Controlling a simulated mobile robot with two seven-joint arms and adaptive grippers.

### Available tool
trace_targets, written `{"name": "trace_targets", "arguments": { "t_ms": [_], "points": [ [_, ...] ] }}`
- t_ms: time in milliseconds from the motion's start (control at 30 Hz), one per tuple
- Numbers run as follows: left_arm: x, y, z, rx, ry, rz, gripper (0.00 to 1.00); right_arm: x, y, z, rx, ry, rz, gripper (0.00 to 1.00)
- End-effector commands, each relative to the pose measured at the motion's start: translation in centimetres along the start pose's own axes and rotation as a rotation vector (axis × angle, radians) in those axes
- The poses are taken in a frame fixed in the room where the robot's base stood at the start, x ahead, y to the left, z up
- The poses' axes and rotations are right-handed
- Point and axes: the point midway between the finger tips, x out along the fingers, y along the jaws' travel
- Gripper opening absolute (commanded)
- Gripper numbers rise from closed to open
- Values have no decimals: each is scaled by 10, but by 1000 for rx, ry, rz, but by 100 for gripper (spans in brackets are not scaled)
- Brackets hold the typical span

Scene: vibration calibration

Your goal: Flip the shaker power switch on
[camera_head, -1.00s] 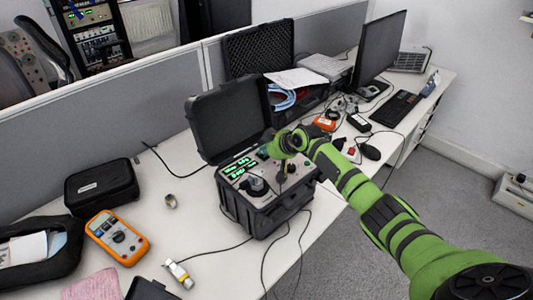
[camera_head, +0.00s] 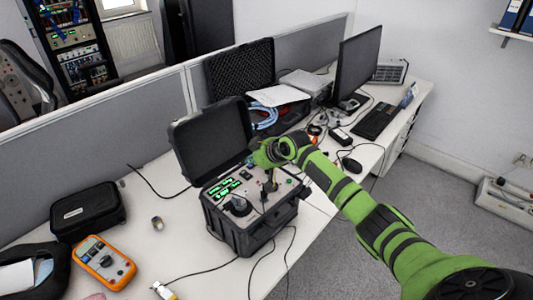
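The shaker unit (camera_head: 250,238) is a black case on the desk with its lid (camera_head: 210,143) open at the back. Its light panel has lit green displays (camera_head: 223,187) and a dark round part (camera_head: 237,205) at the left front. I cannot make out the power switch on the panel. My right arm comes in from the lower right. My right gripper (camera_head: 268,187) points down over the right half of the panel. Its fingers are small and dark, and I cannot tell whether they are open or touch anything. My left gripper is out of view.
An orange multimeter (camera_head: 103,262) and a black pouch (camera_head: 88,210) lie left of the shaker. Cables run over the desk's front edge. A foam-lined case (camera_head: 240,75), a monitor (camera_head: 358,62) and a keyboard (camera_head: 376,121) stand behind, to the right. Some desk surface left of the shaker is bare.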

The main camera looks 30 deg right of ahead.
Motion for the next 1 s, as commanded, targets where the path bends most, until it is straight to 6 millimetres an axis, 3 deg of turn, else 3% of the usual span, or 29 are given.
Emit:
{"name": "trace_targets", "arguments": {
  "t_ms": [300,500,1000],
  "points": [
    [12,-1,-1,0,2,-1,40,-49,0,5,-4,3,1,0],
    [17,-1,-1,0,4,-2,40,-70,0,6,-2,2,-1,0],
    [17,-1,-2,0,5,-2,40,-76,-1,5,-1,2,-1,0]
  ]
}}
